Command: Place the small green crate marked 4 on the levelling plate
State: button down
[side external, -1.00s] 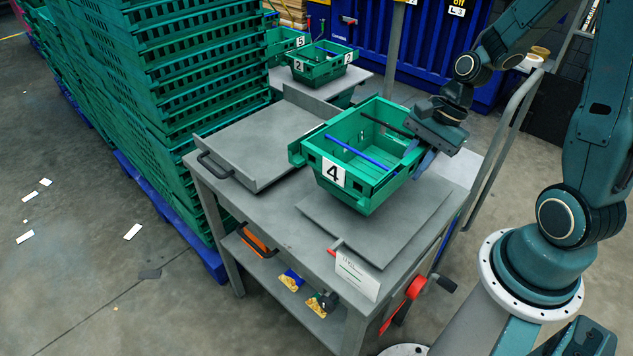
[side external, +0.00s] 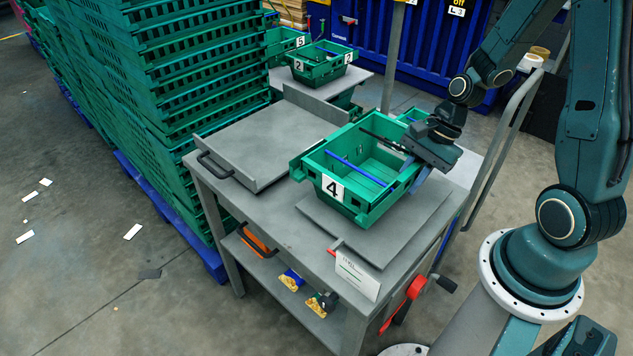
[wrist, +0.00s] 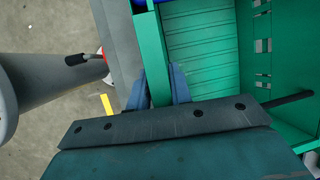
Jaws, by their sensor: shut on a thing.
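My gripper (side external: 416,182) is shut on the crate's right wall. In the wrist view the blue fingers of my gripper (wrist: 163,86) sit on both sides of the green rim (wrist: 151,55). The ribbed crate floor shows there and looks empty.
A second grey plate with a handle (side external: 250,150) lies bare to the left. Crates marked 2 (side external: 318,72) and 5 stand behind. Tall green crate stacks (side external: 185,90) are close on the left.

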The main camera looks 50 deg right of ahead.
jog(key=shift+f, duration=0.1)
jog(key=c, duration=1.3)
grip_release()
jog(key=shift+o, duration=0.2)
jog(key=v, duration=1.2)
